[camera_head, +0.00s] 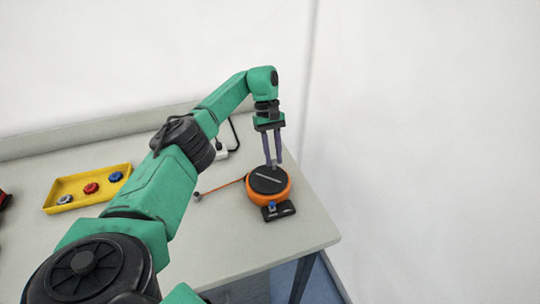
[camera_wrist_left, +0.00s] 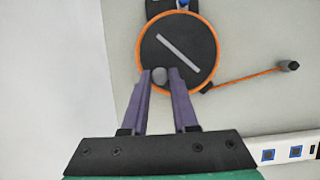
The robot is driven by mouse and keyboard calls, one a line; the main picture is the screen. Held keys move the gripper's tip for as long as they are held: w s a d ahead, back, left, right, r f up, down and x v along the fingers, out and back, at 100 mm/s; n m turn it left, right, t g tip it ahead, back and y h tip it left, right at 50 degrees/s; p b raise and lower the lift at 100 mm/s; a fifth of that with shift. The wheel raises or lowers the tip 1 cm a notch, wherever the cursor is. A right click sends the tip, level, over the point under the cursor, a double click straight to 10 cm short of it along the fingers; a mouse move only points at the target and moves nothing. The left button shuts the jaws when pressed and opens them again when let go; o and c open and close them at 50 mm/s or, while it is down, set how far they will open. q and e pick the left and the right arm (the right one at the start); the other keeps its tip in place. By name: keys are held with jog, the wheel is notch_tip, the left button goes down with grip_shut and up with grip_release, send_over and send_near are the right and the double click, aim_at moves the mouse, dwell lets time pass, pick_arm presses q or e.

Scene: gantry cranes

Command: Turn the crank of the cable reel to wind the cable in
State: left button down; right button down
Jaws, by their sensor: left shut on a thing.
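The cable reel (camera_head: 283,195) is an orange drum with a black top and a pale bar across it, near the right end of the table. It also shows in the left wrist view (camera_wrist_left: 206,39). Its crank knob (camera_wrist_left: 160,75) is a small grey round piece near the reel's edge. My left gripper (camera_head: 273,163) reaches down onto the reel from above, and its two purple fingers are shut on the knob. An orange cable (camera_head: 222,186) runs out to a dark plug end (camera_head: 197,196), which lies on the table. My right gripper is not in view.
A yellow tray (camera_head: 68,205) with several coloured knobs stands at the left of the table (camera_head: 225,240). A white power strip (camera_head: 221,152) lies behind the reel, partly hidden by my arm. The table's right edge is close to the reel, with a wall beyond.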

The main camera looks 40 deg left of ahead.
pick_arm(q)
jog(key=shift+w+d+m, duration=0.1)
jog(key=shift+d+m, duration=0.1)
jog(key=shift+m, duration=0.3)
jog(key=shift+y, duration=0.3)
jog(key=c, duration=0.7)
grip_release()
jog(key=shift+d, duration=0.1)
